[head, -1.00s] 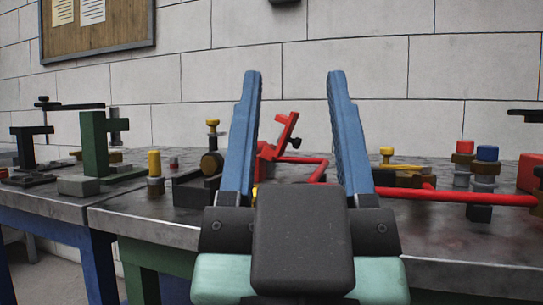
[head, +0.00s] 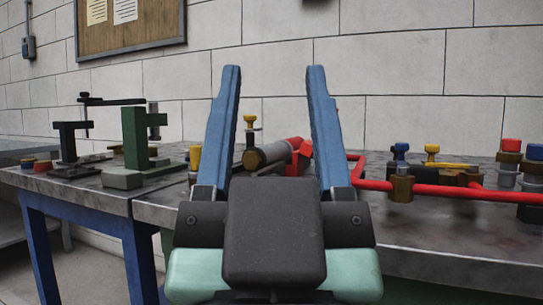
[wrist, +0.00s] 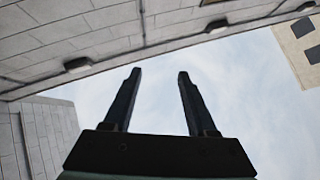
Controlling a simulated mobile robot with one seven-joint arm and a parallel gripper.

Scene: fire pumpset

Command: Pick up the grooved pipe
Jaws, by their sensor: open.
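My gripper (head: 274,69) is open and empty, raised in front of the table, with its two blue fingers pointing up. It also shows open in the wrist view (wrist: 158,72), against sky and walls. A long red pipe (head: 437,190) runs along the table on the right, with a bend near its left end. A short grey cylinder (head: 270,153) with a dark bronze end and a red part beside it shows between my fingers, farther back. I cannot tell which of these is the grooved pipe, as no grooves are clear. My gripper touches neither.
A green upright tool (head: 136,140) and a dark clamp (head: 68,145) stand on the left table part. Yellow (head: 432,152) and blue (head: 400,151) topped fittings stand behind the red pipe. More capped fittings stand at far right. The table front right is clear.

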